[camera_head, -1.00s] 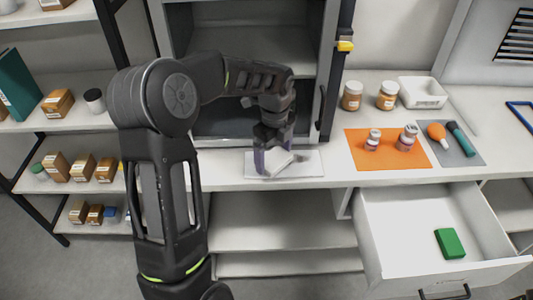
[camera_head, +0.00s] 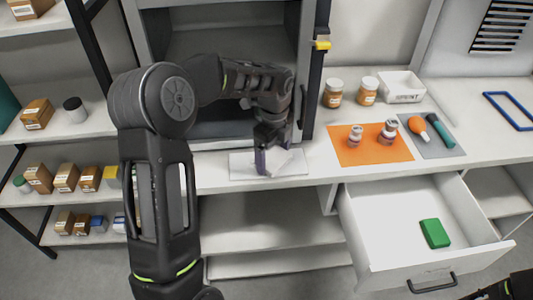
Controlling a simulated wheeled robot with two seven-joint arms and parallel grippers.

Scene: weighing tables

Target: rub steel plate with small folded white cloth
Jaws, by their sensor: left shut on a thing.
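The steel plate (camera_head: 243,170) is a flat, pale rectangle on the counter, in front of the open cabinet. My left gripper (camera_head: 268,163) points down over the middle of the plate, shut on the small folded white cloth (camera_head: 281,161). The cloth is tilted between the fingers and sits at the plate; whether its underside touches the surface cannot be told. Part of my right arm or gripper shows dark at the lower right corner, where its fingers cannot be made out.
An orange mat (camera_head: 372,152) with two small jars lies right of the plate. A grey mat (camera_head: 430,138) holds an orange bulb and a green-handled tool. An open drawer (camera_head: 390,215) with a green block (camera_head: 434,233) juts out below. A white tray (camera_head: 401,86) stands behind.

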